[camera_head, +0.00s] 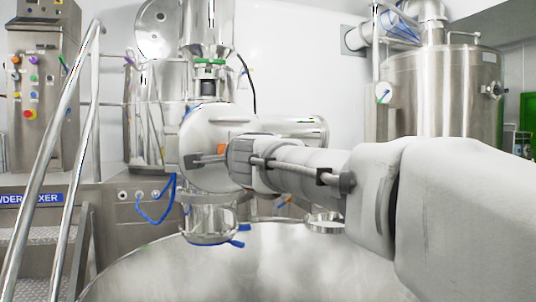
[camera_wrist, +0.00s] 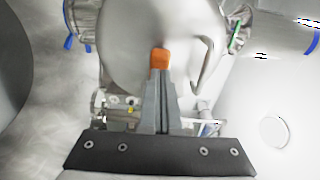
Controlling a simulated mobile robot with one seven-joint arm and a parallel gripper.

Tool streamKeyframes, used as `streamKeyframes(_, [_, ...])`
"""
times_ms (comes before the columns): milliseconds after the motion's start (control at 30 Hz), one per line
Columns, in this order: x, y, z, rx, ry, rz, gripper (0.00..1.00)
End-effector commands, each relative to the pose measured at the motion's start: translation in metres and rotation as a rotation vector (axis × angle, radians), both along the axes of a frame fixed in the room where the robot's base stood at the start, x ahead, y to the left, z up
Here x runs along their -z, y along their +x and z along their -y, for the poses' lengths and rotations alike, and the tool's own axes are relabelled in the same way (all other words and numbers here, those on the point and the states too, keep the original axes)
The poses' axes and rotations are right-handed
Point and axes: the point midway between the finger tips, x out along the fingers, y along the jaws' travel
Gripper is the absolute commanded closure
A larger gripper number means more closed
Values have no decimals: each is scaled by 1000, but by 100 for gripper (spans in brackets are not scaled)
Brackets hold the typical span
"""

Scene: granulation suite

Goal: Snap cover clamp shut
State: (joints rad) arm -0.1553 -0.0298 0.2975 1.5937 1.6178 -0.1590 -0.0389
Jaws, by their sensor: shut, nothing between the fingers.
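A round, pale steel cover (camera_head: 203,130) closes the end of a horizontal housing in the head view. It fills the upper middle of the wrist view (camera_wrist: 125,50). An orange tab (camera_head: 221,149), seemingly the clamp's handle, stands in front of the cover. In the wrist view the orange tab (camera_wrist: 160,58) lies right at the ends of my fingers. My gripper (camera_wrist: 160,78) is shut and empty, pointing at the cover. I cannot tell whether the fingertips touch the tab. The rest of the clamp is not clear.
A large steel bowl (camera_head: 250,265) lies below my arm. A control cabinet (camera_head: 40,85), handrails (camera_head: 60,150) and steps stand at the left. A steel tank (camera_head: 440,90) stands behind at the right. Blue handles and a cable (camera_head: 158,210) hang near the housing.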

Motion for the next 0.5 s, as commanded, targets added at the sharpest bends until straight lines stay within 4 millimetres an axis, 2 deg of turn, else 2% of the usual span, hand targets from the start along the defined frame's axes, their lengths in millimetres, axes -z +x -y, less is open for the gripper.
streamKeyframes(200, [-2, 4, -11, -3, 0, 0, 100])
streamKeyframes(500, [-2, 7, -16, -2, 1, 1, 100])
